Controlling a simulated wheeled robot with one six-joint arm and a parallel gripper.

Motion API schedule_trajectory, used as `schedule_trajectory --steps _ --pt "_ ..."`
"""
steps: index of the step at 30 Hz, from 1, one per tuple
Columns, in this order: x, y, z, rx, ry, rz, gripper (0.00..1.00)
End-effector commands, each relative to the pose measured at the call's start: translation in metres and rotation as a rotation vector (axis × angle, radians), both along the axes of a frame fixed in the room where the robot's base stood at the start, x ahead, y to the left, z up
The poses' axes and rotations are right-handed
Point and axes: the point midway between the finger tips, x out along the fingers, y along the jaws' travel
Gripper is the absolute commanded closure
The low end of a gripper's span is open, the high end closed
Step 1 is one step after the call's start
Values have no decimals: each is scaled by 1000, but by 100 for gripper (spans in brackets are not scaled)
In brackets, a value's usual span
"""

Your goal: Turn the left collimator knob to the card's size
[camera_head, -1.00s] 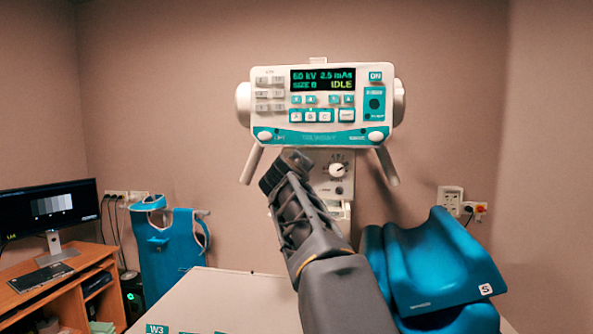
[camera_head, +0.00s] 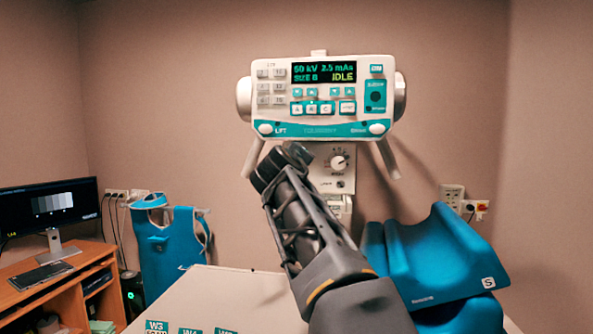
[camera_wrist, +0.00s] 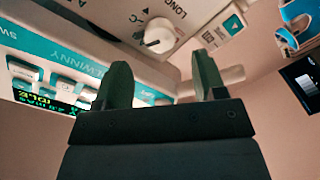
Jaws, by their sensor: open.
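The console (camera_head: 320,130) hangs on the back wall, its display (camera_head: 323,72) lit with kV, mAs, a SIZE entry and IDLE. Below it is the pale collimator panel (camera_head: 326,180) with a white knob (camera_head: 338,162) on its right part. The panel's left part is hidden behind my gripper (camera_head: 280,165). In the wrist view my gripper (camera_wrist: 163,78) is open and empty, its two dark fingers apart. A white round knob (camera_wrist: 158,35) lies beyond and between them, apart from the fingertips, beside a LONG label. I make out no size card for certain.
A handle (camera_head: 253,158) hangs at the console's lower left and another (camera_head: 388,158) at its lower right. The pale table (camera_head: 225,290) below has W3 and W4 labels. Blue cushions (camera_head: 430,260) stand at right, a blue apron (camera_head: 172,240) and desk monitor (camera_head: 50,205) at left.

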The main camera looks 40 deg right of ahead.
Motion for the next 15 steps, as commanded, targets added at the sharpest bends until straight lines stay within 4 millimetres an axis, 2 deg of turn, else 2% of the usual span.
schedule_trajectory --steps 3,9,15 --pt "-19 18 -2 -1 -3 4 36" --pt "-44 40 0 0 -2 2 36" --pt "-57 53 2 0 0 1 36"
